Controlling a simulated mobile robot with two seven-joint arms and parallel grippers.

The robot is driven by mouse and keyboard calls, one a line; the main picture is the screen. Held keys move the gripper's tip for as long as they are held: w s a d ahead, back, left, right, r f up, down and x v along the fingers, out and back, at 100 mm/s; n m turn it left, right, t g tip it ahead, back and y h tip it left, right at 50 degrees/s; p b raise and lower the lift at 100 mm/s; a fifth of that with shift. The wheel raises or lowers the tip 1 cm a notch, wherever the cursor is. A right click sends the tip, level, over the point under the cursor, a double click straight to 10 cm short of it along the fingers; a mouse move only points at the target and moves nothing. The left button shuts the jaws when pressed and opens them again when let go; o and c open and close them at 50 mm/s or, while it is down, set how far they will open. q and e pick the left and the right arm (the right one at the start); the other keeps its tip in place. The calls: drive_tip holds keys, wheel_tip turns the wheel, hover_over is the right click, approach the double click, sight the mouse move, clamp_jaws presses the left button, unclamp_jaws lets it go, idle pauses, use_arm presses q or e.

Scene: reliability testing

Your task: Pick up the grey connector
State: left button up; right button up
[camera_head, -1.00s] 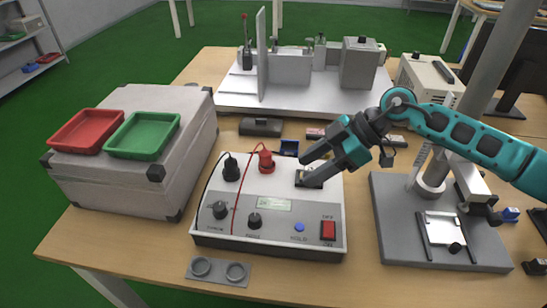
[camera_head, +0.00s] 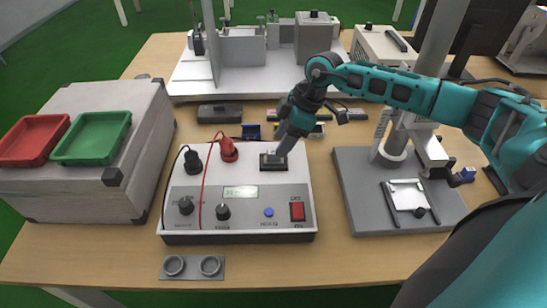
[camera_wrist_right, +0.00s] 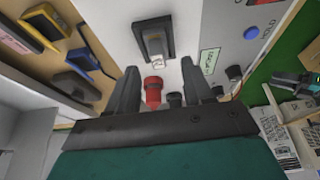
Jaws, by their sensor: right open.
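The tester box (camera_head: 240,215) stands on the wooden table with a black socket (camera_head: 272,163) in its top right area. In the wrist view a small grey connector (camera_wrist_right: 154,44) sits in the black socket (camera_wrist_right: 168,24). My left gripper is in neither view.
Red (camera_head: 229,149) and black (camera_head: 193,161) plugs with cables stand on the tester left of the socket. Small coloured parts lie behind it. A grey stand (camera_head: 350,200) is at right. A case (camera_head: 80,185) with red and green trays (camera_head: 92,138) is at left.

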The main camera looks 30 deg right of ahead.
sight(274, 157)
drive_tip(key=x, duration=0.4)
drive_tip(key=shift+w, duration=0.2)
drive_tip(key=shift+c, duration=0.4)
clamp_jaws()
